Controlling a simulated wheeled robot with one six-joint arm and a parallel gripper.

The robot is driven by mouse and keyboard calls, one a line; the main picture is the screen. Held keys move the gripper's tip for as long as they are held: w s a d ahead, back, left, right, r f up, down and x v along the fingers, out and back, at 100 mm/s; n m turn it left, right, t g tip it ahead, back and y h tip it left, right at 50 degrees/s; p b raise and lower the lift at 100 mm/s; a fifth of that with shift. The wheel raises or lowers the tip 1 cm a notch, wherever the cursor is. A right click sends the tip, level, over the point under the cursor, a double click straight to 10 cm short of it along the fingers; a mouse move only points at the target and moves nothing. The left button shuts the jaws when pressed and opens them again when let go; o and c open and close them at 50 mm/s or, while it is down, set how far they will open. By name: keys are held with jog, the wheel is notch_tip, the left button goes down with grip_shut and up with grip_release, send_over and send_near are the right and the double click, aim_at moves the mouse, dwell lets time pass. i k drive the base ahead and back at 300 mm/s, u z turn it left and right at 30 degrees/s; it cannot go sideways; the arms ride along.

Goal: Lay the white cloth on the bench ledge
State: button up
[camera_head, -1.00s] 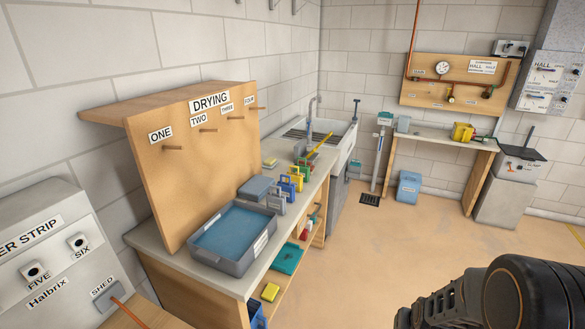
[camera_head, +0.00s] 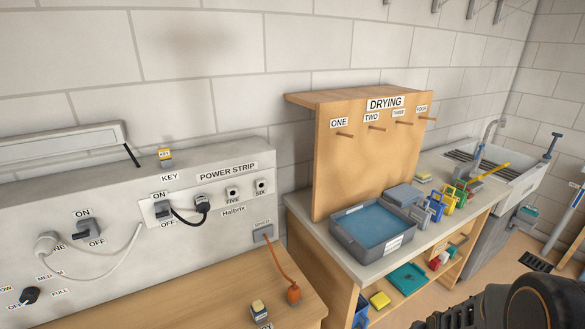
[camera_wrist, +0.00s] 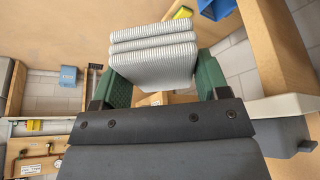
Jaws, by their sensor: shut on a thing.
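My gripper (camera_wrist: 162,74) shows in the wrist view, its two green fingers shut on a folded, ribbed whitish-grey cloth (camera_wrist: 153,48). The cloth is a thick stack of folds held between the fingers, clear of any surface. In the head view only a dark part of my arm shows at the lower right; the gripper and cloth are out of that view. The bench with a pale grey top (camera_head: 345,262) stands right of centre, with an open wooden shelf below. I cannot tell which part is the ledge.
Left are a power strip panel (camera_head: 230,207) and wooden table (camera_head: 205,295) with an orange cord.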

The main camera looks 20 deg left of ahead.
aim_at(223, 150)
jog(key=u, duration=2)
